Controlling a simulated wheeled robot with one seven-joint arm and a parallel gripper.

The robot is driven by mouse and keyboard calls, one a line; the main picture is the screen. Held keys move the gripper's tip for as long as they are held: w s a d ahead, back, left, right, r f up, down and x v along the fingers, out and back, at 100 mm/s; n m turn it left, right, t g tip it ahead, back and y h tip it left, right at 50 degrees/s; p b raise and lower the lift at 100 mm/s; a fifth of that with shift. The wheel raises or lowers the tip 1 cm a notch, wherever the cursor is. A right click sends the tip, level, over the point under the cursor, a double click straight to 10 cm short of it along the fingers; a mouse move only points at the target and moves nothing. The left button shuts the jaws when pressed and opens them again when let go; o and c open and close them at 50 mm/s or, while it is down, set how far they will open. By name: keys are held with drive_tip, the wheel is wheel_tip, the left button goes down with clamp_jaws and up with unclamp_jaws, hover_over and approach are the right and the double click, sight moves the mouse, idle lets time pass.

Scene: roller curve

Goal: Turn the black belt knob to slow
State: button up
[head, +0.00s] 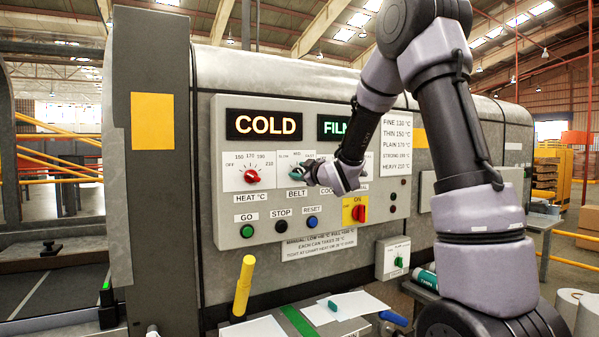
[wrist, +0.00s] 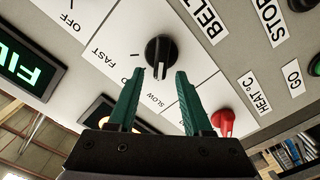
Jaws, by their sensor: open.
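The black belt knob (wrist: 160,52) sits on a white plate marked SLOW and FAST in the wrist view. Its grip bar runs up and down there, with a pale mark at the lower end, on the side of the SLOW print. My gripper (wrist: 161,73) is open. Its two green fingers point at the knob, one tip on each side of its lower end; whether they touch it I cannot tell. In the head view my gripper (head: 300,172) is at the belt dial, above the BELT label, and hides most of the knob.
A red heat knob (head: 252,176) is left of the belt dial and close to one finger in the wrist view (wrist: 224,122). GO, STOP and RESET buttons (head: 281,227) are below. A red and yellow ON switch (head: 358,212) is lower right. The display (head: 264,125) reads COLD.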

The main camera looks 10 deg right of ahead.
drive_tip(key=v, duration=1)
drive_tip(key=shift+s, duration=0.4)
drive_tip(key=shift+d, duration=0.15)
drive_tip(key=s+d+m+g+h, duration=0.45)
drive_tip(key=s+d+m, duration=0.25)
drive_tip(key=s+m, duration=0.25)
drive_tip(key=s+a+f+m+g, duration=0.1)
drive_tip(key=s+m+g, duration=0.1)
drive_tip(key=s, duration=0.7)
drive_tip(key=s+a+f+m+g, duration=0.1)
drive_tip(key=s+a+m+g, duration=0.1)
drive_tip(key=s, duration=0.8)
drive_tip(key=shift+s+a+m+g+y, duration=0.25)
drive_tip(key=shift+m+g+y, duration=0.35)
drive_tip(key=shift+m, duration=0.65)
